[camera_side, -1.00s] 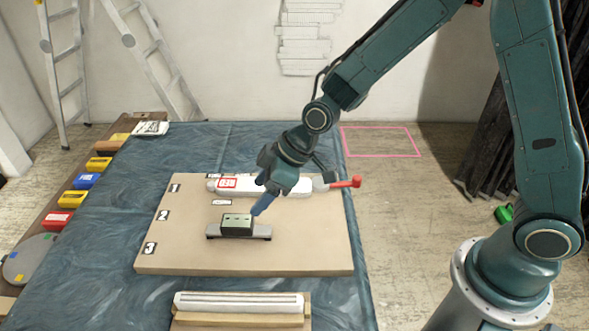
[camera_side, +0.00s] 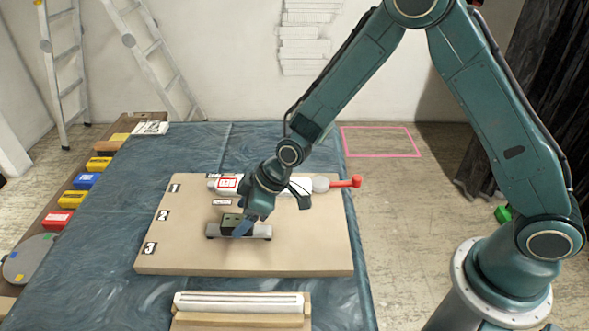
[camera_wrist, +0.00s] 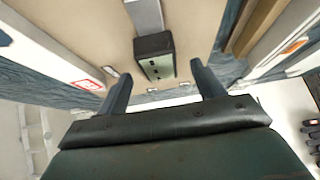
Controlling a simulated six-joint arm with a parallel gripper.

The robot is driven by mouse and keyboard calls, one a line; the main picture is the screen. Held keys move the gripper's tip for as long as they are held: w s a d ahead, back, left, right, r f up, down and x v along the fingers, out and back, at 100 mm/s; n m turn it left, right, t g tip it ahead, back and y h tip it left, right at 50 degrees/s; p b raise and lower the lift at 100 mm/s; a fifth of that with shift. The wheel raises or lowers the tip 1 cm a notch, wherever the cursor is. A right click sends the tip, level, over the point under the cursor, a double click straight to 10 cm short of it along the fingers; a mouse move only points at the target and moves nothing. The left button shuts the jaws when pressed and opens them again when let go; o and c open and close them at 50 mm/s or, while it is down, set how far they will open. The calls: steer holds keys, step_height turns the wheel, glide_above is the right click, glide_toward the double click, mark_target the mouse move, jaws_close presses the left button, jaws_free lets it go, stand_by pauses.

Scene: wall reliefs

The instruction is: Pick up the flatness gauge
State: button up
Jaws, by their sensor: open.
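The flatness gauge (camera_side: 228,224), which I take to be the dark green block on a grey bar, lies on the tan board (camera_side: 300,258) beside the mark 2 or 3; which row is unclear. In the wrist view the block (camera_wrist: 154,56) shows a pale green face with dark holes, and the grey bar (camera_wrist: 146,16) runs away from it. My gripper (camera_side: 246,226) is low over the board at the gauge, partly covering its right side. In the wrist view my gripper (camera_wrist: 157,82) is open, with the block between and just beyond the fingertips. Contact cannot be told.
A white tool with a red handle (camera_side: 345,182) lies behind the gauge on the board. A white bar in a wooden holder (camera_side: 240,304) stands in front. Coloured boxes (camera_side: 87,181) line the left edge. The board's right front is clear.

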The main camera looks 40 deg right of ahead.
mark_target(236, 221)
steer(key=shift+x, duration=2.55)
steer(key=c, duration=1.2)
steer(key=shift+w, duration=0.1)
steer(key=shift+r, duration=0.15)
step_height(236, 221, up, 20)
steer(key=shift+f, duration=0.1)
